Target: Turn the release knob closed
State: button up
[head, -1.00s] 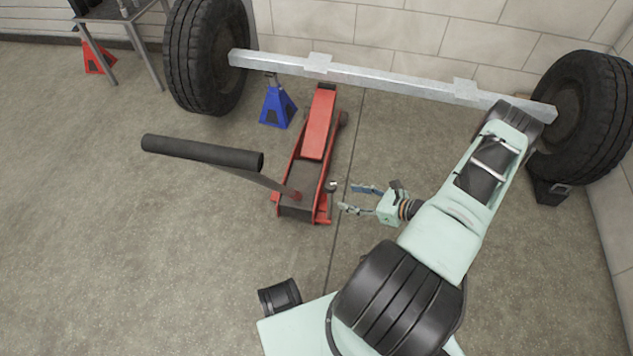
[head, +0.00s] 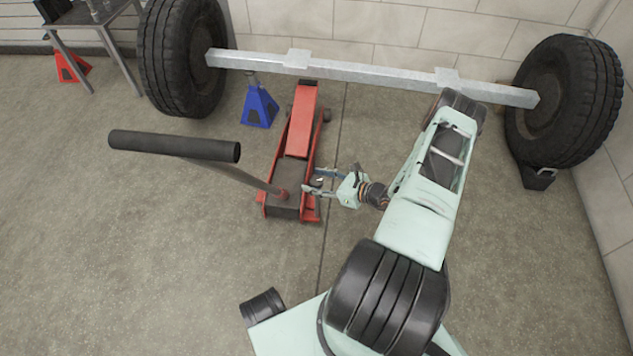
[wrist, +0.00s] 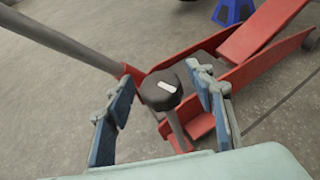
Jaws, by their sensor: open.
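The release knob (wrist: 161,90) is a dark round knob with a white mark on top, on a short stem at the side of the red floor jack (head: 299,135). In the wrist view it sits between the two blue fingers of my gripper (wrist: 160,105), with a gap on each side. My gripper (head: 312,182) is open and beside the jack's rear right side in the head view. There the fingers largely hide the knob.
The jack's long black handle (head: 175,146) rises to the left. A blue jack stand (head: 259,106) stands beyond the jack. A grey axle beam (head: 370,75) with two tyres spans the back.

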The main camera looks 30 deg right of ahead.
aim_at(317, 180)
jog(key=shift+c, duration=0.5)
jog(key=c, duration=1.1)
jog(key=shift+o, duration=0.2)
jog(key=m+h+p, duration=0.1)
jog(key=m+t+h+p, duration=0.1)
jog(key=p, duration=0.1)
jog(key=shift+a+r, duration=0.1)
jog(key=shift+r, duration=0.2)
jog(key=shift+f+m+t+h+p, duration=0.1)
jog(key=shift+m+t+h+p, duration=0.2)
jog(key=shift+m+h+p, duration=0.75)
jog(key=shift+f+h, duration=0.2)
jog(key=shift+h, duration=0.15)
jog(key=o, duration=1.2)
jog(key=shift+c, duration=0.2)
notch_tip(317, 180, up, 10)
